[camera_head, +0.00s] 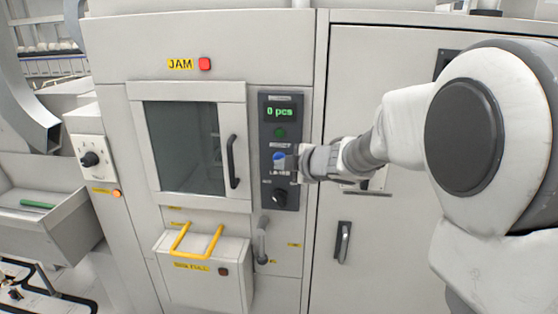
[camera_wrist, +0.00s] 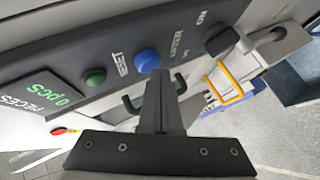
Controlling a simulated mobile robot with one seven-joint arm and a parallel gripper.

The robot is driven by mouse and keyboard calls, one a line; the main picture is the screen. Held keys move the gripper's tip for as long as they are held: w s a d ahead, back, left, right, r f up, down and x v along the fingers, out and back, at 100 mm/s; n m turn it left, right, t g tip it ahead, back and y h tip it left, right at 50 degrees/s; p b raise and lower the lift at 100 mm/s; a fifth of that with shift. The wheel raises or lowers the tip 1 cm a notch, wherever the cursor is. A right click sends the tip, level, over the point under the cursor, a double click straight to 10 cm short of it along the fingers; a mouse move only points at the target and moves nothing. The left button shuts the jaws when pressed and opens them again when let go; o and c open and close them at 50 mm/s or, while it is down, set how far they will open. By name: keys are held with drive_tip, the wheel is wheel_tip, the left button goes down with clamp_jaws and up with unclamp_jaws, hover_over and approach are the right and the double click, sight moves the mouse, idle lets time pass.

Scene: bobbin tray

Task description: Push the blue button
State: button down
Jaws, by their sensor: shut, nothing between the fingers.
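The blue button (camera_head: 279,157) sits on the dark control panel (camera_head: 268,104) of the white machine, below a green button (camera_head: 279,132). In the wrist view the round blue button (camera_wrist: 148,61) shows just beyond the fingertips, beside the RESET label. My gripper (camera_head: 292,156) is shut and empty, and comes from the right at the button's height. In the wrist view the shut fingers of my gripper (camera_wrist: 159,78) point at the panel near the lower right edge of the blue button. I cannot tell whether the tips touch it.
A black knob (camera_head: 279,196) sits low on the panel. A door handle (camera_head: 233,161) stands out left of the panel, and another handle (camera_head: 262,240) below it. A box with a yellow handle (camera_head: 197,240) juts out at the lower left. A red JAM light (camera_head: 204,64) is above.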

drive_tip(key=shift+w, duration=0.4)
drive_tip(key=shift+s, duration=0.1)
idle(0.5)
drive_tip(key=shift+s+a, duration=0.1)
drive_tip(key=shift+s, duration=0.75)
drive_tip(key=s, duration=0.2)
drive_tip(key=s+a, duration=0.1)
drive_tip(key=s, duration=0.2)
drive_tip(key=shift+b, duration=0.4)
